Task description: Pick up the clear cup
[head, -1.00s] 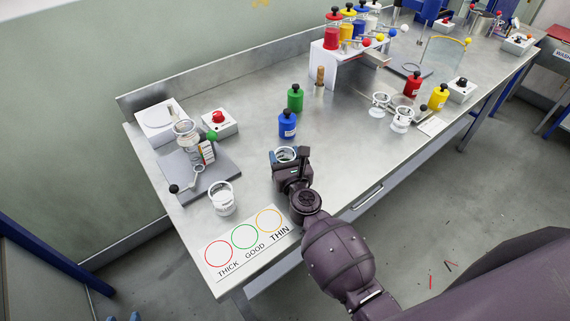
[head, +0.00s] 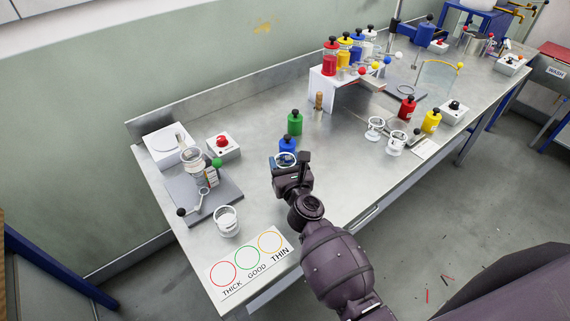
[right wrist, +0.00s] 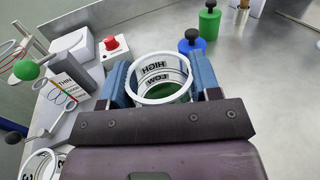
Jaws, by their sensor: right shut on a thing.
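A clear cup (right wrist: 160,98) with a white rim and "HIGH" and "LOW" marks is between the two blue fingers of my right gripper (right wrist: 162,82). The gripper is shut on it. Some green shows low inside the cup. In the head view the right gripper (head: 287,166) and the cup's rim (head: 285,159) are just in front of the blue bottle (head: 287,145). The hand hides most of the cup there, and I cannot tell its height above the table. My left gripper is not in view.
A green bottle (head: 295,123) stands behind the blue one. Left are a stand with a cup (head: 192,157), a red-button box (head: 223,146) and another white-rimmed cup (head: 227,222). The THICK/GOOD/THIN card (head: 248,264) lies in front. Two cups (head: 397,143) stand right.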

